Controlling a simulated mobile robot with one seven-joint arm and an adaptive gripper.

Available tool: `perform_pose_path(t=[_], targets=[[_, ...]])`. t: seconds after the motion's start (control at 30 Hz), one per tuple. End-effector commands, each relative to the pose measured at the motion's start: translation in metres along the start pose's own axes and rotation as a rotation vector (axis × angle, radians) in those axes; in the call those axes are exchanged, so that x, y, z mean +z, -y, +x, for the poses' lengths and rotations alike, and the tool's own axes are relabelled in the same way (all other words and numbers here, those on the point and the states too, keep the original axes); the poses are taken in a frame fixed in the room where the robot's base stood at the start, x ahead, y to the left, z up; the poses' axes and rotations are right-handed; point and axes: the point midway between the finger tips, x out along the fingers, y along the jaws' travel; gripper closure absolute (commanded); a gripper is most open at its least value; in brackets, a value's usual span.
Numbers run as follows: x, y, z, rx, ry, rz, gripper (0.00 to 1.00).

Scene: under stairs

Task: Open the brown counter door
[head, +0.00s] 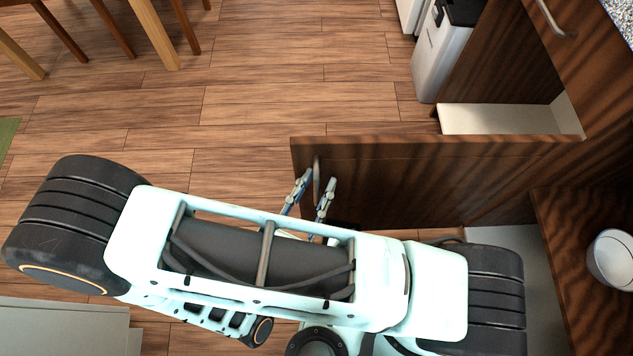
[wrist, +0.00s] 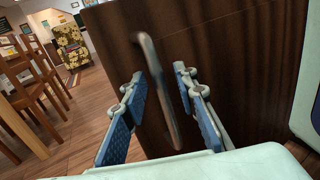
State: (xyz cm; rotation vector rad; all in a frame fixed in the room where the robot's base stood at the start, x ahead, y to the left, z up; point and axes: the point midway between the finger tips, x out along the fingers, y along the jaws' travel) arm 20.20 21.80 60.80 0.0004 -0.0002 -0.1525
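The brown counter door (head: 420,180) stands swung out from the counter at a wide angle in the head view, its free edge toward the left. Its dark wood face (wrist: 235,70) fills much of the wrist view. A metal bar handle (wrist: 158,90) is on that face near the free edge; it also shows in the head view (head: 317,172). My gripper (head: 320,178) is at the handle, fingers apart. In the wrist view my gripper (wrist: 160,76) has one blue-padded finger on each side of the handle, with visible gaps.
The opened cabinet shows a pale interior panel (head: 500,119). A white bin (head: 440,55) stands beyond the door. A white cup-like object (head: 612,258) is on the counter at right. Wooden chair legs (head: 150,30) are at upper left. Wood floor between is clear.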

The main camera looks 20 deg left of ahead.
Motion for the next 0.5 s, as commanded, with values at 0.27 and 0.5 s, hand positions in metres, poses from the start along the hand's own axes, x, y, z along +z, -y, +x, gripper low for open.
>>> perform_pose_path(t=[0.27,0.5], targets=[[-0.001,-0.001,-0.043,0.005,-0.003,0.002,0.73],[-0.001,-0.001,-0.07,0.002,-0.002,0.001,0.73]])
